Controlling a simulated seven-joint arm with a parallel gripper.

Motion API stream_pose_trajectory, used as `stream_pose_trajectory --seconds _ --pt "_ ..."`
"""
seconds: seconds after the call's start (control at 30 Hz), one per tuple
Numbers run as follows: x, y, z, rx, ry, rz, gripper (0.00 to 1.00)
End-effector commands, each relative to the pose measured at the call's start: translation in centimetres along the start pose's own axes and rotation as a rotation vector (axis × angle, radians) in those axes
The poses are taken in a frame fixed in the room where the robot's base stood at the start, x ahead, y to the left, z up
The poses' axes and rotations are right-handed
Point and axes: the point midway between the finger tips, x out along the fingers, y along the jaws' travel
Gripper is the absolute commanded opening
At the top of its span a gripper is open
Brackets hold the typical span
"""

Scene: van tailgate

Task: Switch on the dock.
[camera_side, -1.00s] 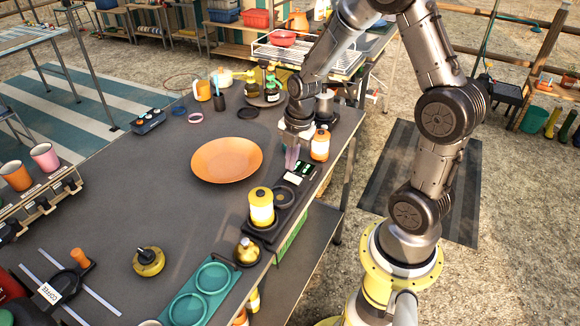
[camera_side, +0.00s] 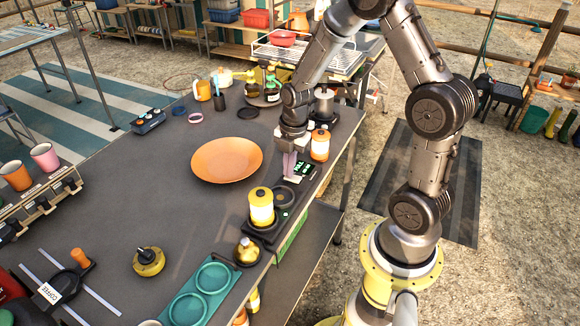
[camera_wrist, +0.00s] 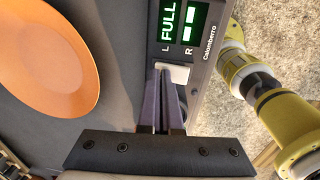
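The dock is a dark unit at the table's right edge, and its panel (camera_side: 303,170) has a lit green display. In the wrist view the display (camera_wrist: 179,22) reads FULL, with green bars beside it and the letters L and R below. A pale switch (camera_wrist: 178,73) sits just below those letters. My gripper (camera_side: 290,177) points down at the panel. In the wrist view its fingertips (camera_wrist: 162,71) are close together, with nothing seen between them. They overlap the left part of the switch; I cannot tell whether they press it.
A yellow lantern (camera_side: 261,207) stands in the dock's near part, beside an empty round seat (camera_side: 284,195). An orange plate (camera_side: 227,160) lies to the left.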

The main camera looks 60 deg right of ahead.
Motion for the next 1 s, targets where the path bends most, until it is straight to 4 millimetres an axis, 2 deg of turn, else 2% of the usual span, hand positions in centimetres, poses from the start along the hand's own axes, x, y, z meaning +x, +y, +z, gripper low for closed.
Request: stream_pose_trajectory --seconds 0.4,0.8,1.0 --pt "-0.2 -1.7 -0.1 0.002 0.004 -0.01 0.0" --pt "-0.4 -1.7 0.0 0.001 0.002 -0.004 0.0" --pt "-2.2 -1.7 0.0 0.001 0.0 0.001 0.0"
